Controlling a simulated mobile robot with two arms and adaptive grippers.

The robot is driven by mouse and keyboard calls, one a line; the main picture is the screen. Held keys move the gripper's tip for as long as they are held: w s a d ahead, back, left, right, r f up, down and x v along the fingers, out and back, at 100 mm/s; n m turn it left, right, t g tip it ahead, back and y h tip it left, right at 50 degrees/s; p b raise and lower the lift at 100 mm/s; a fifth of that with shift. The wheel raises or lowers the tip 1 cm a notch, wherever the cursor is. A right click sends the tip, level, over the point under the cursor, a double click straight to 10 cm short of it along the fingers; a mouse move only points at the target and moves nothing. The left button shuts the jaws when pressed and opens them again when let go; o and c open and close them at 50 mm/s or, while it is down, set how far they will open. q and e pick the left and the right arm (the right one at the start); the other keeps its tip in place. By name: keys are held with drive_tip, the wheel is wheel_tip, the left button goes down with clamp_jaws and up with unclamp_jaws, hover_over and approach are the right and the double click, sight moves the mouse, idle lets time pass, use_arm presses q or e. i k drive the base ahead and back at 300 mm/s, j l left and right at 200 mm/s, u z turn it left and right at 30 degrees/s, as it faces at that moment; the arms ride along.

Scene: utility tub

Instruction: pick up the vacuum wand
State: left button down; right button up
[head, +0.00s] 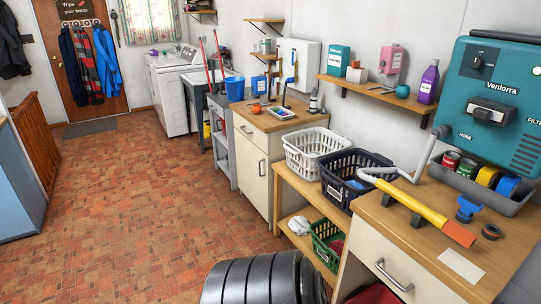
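The vacuum wand (418,203) lies at the right in the head view, on the wooden top of the near cabinet (405,228). It is a yellow tube with an orange end pointing toward the lower right and a pale looped handle or hose at its far left end. It seems to rest on dark supports just above the top. A pale grey hose (431,152) runs from near that end up to the teal Venlorra vacuum unit (500,75) on the wall. Neither of my grippers is in view.
A grey tray (478,189) of tape rolls, a blue clip-like tool (467,207), a dark roll (491,231) and a white card (461,266) lie near the wand. A black basket (350,185) and a white basket (310,155) stand left of it. The tiled floor (140,210) at left is clear.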

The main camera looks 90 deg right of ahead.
sight(438, 221)
drive_tip(key=z, duration=3.85)
